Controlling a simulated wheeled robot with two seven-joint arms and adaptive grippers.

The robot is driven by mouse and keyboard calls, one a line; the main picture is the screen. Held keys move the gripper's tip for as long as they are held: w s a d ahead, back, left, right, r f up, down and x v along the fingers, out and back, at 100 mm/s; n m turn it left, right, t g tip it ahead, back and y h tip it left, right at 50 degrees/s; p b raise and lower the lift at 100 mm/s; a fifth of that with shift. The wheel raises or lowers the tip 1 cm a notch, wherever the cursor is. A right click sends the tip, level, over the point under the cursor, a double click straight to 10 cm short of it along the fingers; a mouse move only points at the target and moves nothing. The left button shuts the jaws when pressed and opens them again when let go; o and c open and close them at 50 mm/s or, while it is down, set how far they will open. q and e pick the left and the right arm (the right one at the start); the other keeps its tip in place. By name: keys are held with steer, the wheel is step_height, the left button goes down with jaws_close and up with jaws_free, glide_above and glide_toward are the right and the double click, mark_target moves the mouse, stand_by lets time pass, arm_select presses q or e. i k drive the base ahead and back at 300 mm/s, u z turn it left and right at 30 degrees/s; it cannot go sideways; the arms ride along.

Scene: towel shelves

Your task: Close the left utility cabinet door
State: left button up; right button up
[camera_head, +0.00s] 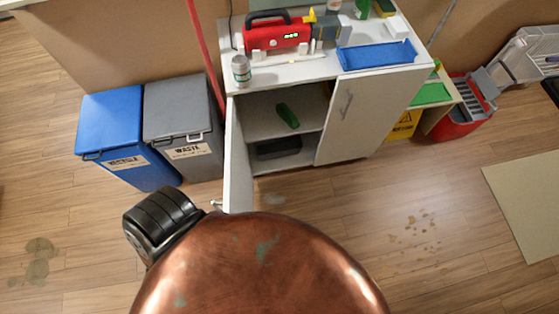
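The white utility cabinet (335,67) stands at the top centre. Its left door (238,160) is swung wide open toward me and seen nearly edge-on. The left door's silver handle (215,203) shows at its outer side, near the bottom edge of the door as seen. The cabinet's right door (365,115) appears shut. A black ridged part of mine (160,220) is left of the left door, close to the handle; I cannot tell whether they touch. No gripper fingers are visible. The lower middle of the view is blocked.
A blue recycling bin (110,112) and a grey waste bin (180,105) stand left of the cabinet. A green item (288,115) lies on the inside shelf. A red toolbox (277,34), white can (241,70) and blue tray (376,54) sit on top. Floor at right is mostly clear.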

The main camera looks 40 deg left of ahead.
mark_target(239, 180)
steer(key=z, duration=0.55)
steer(key=k, duration=1.4)
steer(key=u, duration=1.3)
steer(key=i, duration=0.5)
steer(key=z, duration=0.05)
steer(key=k, duration=0.35)
steer(key=z, duration=0.7)
